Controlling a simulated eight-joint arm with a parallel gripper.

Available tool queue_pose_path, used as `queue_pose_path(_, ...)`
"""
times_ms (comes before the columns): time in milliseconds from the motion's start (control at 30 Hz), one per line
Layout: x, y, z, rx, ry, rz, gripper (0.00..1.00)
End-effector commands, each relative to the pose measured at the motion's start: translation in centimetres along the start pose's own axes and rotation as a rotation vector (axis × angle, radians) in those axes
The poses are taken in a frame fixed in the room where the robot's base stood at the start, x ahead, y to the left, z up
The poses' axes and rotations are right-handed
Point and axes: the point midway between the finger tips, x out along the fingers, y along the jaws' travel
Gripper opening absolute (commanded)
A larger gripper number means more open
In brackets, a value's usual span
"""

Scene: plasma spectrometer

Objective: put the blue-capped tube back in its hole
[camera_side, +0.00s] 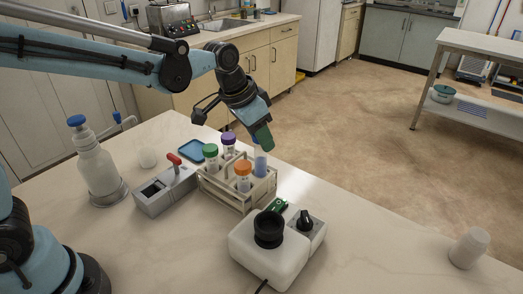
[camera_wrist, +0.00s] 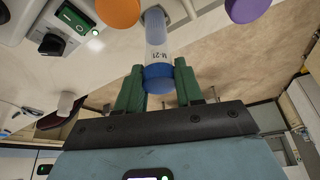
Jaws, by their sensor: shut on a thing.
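The blue-capped tube (camera_wrist: 157,42) is clear with a printed label. Its blue cap (camera_wrist: 158,77) sits between the two green fingers of my gripper (camera_wrist: 159,88), which is shut on it. In the side view my gripper (camera_side: 262,138) reaches down over the right back part of the pale tube rack (camera_side: 226,192). The tube (camera_side: 260,164) shows below the fingers, roughly upright, at the rack's right end. Its cap is mostly hidden there by the fingers. I cannot tell how far its lower end is inside a hole.
Orange-capped (camera_side: 243,172), green-capped (camera_side: 210,152) and purple-capped (camera_side: 228,141) tubes stand in the rack close by. A white device with a black eyepiece (camera_side: 269,230) is in front. A grey block with a red lever (camera_side: 164,190) stands left. The table's right side is mostly clear.

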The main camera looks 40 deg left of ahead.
Motion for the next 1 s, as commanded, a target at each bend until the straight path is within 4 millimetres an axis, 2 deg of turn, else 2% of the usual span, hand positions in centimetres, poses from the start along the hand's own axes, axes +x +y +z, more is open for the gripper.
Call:
queue_pose_path(500, 3.6, 0.0, 1.5, 0.000, 0.000, 0.000, 0.00)
queue_pose_path(967, 4.2, 0.0, 1.7, 0.000, 0.000, 0.000, 0.00)
queue_pose_path(1000, 4.2, 0.0, 1.8, 0.000, 0.000, 0.000, 0.39)
